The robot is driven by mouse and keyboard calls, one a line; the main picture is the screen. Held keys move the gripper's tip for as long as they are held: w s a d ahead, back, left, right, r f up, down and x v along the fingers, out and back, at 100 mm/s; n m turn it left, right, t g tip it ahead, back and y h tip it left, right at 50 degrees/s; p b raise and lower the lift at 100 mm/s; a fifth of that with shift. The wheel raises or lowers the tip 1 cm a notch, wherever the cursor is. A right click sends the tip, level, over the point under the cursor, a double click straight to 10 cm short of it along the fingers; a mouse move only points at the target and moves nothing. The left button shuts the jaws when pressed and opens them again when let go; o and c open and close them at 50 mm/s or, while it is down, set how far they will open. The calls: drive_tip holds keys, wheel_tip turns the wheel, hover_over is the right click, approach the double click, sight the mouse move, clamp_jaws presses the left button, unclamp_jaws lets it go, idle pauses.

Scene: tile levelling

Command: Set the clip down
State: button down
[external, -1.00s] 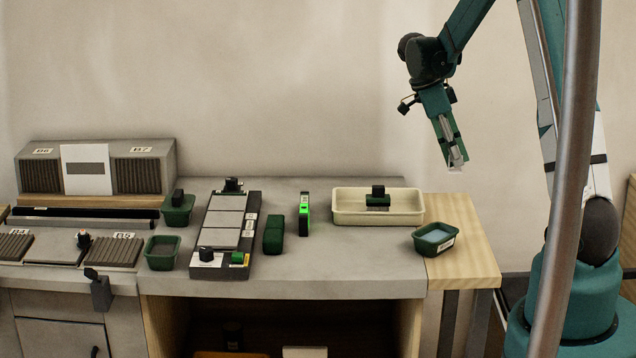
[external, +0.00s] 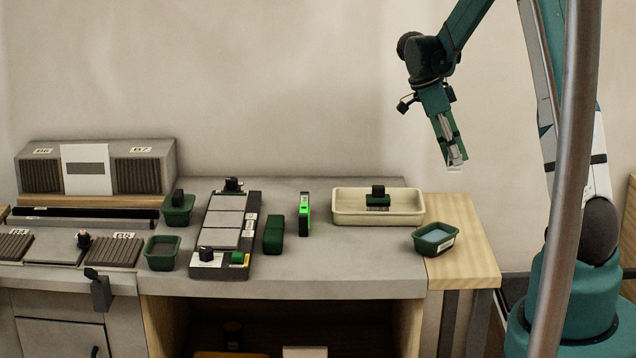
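My gripper (external: 455,160) hangs in the air at the upper right, above and beyond the right end of the bench, pointing down and tilted. A small pale piece, which looks like the clip (external: 455,168), shows at its fingertips. The fingers seem shut on it, but it is very small here and its shape is unclear. A dark board with several pale tiles (external: 221,238) lies on the grey bench, well to the left of my gripper. A cream tray (external: 345,217) with a dark block (external: 378,201) in it stands at the back right of the bench.
A green bin (external: 435,239) stands on the wooden side top (external: 470,262) below my gripper. Two green bins (external: 177,209) (external: 162,253), a dark green block (external: 273,235) and a bright green device (external: 304,215) stand around the board. The bench front right is clear.

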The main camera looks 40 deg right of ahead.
drive_tip(key=w+a+n+t, duration=0.1)
drive_tip(key=w+a+n, duration=0.1)
drive_tip(key=a, duration=1.1)
drive_tip(key=w+a+n+t+h, duration=0.1)
drive_tip(key=a+n, duration=0.3)
drive_tip(key=a, duration=0.9)
drive_tip(key=w+a+n+t, duration=0.1)
drive_tip(key=w+a+n, duration=0.2)
drive_tip(key=a, duration=1.1)
drive_tip(key=shift+w+r+h, duration=0.15)
drive_tip(key=shift+w+h, duration=0.15)
drive_tip(key=shift+w, duration=0.1)
drive_tip(key=shift+a, duration=0.1)
drive_tip(key=shift+f, duration=2.95)
drive_tip(key=shift+f, duration=2.1)
drive_tip(key=shift+f+b, duration=0.15)
drive_tip(key=shift+b, duration=0.15)
